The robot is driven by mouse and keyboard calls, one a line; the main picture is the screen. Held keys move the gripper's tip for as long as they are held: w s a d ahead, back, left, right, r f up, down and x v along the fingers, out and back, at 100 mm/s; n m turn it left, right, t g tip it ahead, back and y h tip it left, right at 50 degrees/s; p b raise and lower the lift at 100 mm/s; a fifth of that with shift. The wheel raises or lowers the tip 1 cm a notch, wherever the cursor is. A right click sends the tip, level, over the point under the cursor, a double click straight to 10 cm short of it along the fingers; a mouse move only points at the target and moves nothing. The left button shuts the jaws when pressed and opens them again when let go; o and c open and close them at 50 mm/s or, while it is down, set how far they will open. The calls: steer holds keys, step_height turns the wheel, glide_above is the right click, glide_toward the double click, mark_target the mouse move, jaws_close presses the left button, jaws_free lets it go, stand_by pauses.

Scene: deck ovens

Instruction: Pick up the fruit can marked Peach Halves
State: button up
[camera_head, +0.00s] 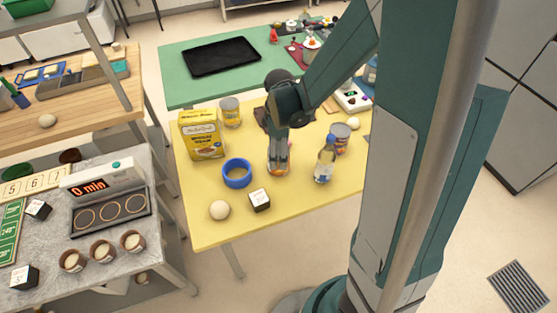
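My gripper (279,150) points down over the middle of the yellow table. A small jar or can with orange and whitish parts shows at its fingertips; I cannot tell whether the fingers hold it or only stand around it. A can with a yellow label (231,113) stands behind the yellow box. A can with a dark and orange label (341,138) stands to the right, behind a bottle. The lettering on the cans is too small to read, so I cannot tell which says Peach Halves.
Around my gripper on the yellow table (235,222) stand a yellow box (201,135), a blue ring-shaped bowl (236,173), a dough ball (219,210), a white-and-black cube (259,200) and a clear bottle (325,160). A green table (180,78) with a black tray (221,56) lies behind.

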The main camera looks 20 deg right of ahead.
steer(key=shift+a+f+b, duration=0.2)
steer(key=shift+f+b, duration=0.15)
steer(key=shift+f, duration=2.15)
steer(key=c, duration=1.5)
steer(key=shift+r, duration=0.1)
steer(key=shift+r+p, duration=0.7)
steer(key=shift+r, duration=4.2)
